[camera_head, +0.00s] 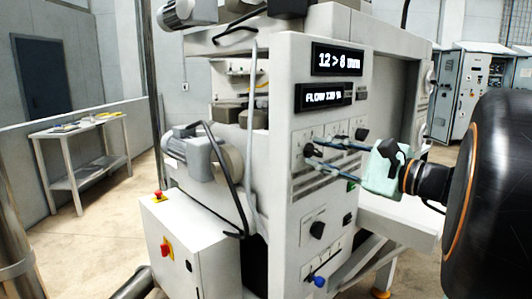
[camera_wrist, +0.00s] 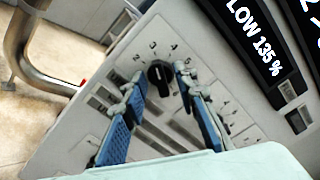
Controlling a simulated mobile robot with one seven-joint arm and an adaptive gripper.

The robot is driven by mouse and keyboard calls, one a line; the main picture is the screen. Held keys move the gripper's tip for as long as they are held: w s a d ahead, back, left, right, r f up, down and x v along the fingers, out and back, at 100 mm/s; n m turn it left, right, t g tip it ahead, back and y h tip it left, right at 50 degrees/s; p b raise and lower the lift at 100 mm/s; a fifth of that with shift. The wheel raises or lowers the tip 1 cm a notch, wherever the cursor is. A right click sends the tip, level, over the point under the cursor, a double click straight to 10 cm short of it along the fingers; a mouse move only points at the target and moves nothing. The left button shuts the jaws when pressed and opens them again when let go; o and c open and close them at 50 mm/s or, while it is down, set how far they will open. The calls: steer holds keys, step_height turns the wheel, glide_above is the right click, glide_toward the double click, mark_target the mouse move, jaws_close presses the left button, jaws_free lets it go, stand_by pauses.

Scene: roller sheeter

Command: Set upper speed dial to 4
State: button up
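A black dial (camera_wrist: 159,77) with a printed scale including 2, 3, 4 and 5 is on the light grey panel in the wrist view. I cannot read its name or make out its setting clearly. My gripper (camera_wrist: 159,84) is open, its two blue-padded fingers reaching to either side of this dial. I cannot tell whether either finger touches it. In the head view a black dial (camera_head: 310,150) shows at the left of the panel's upper control row, with my gripper (camera_head: 311,157) at it. The fingers partly cover the row.
Two displays, one reading 12 > 8 mm (camera_head: 337,60) and a flow display (camera_head: 323,95), sit above the controls. Another dark knob (camera_head: 361,134) is to the right. A lower black dial (camera_head: 317,230) and a blue knob (camera_head: 319,281) are below. A table (camera_head: 75,128) stands far left.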

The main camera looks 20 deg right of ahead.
jaws_close()
steer(key=shift+r+m+p, duration=0.1)
steer(key=shift+m+p, duration=0.3)
steer(key=shift+p, duration=0.1)
steer(key=shift+r+m+p, duration=0.1)
steer(key=shift+m+p, duration=0.5)
steer(key=shift+p, duration=0.05)
steer(key=shift+d+m+p, duration=0.1)
steer(key=shift+m+p, duration=2.7)
steer(key=shift+m, duration=0.1)
